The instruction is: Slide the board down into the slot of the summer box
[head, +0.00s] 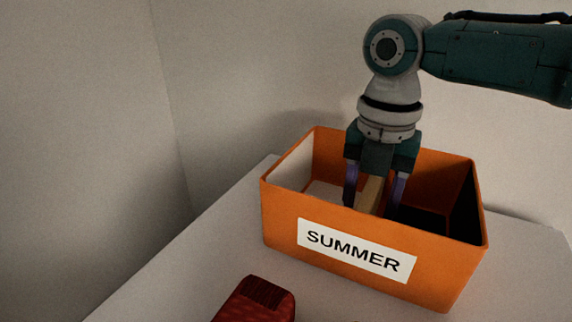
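The orange summer box (285,222), with a white "SUMMER" label on its front, stands on the white surface. The tan board (370,195) is inside it near the middle, its upper part showing and its lower part hidden behind the front wall. My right gripper (375,198) points down into the box with one purple finger on each side of the board. The fingers look spread, with a dark gap between the board and the right-hand finger. The slot itself and the board's lower edge are hidden. My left gripper is not in view.
A dark red object (258,302) with a ribbed top lies in front of the box, cut off by the bottom edge. The white surface (185,275) is clear to the left of the box. Pale walls stand behind and to the left.

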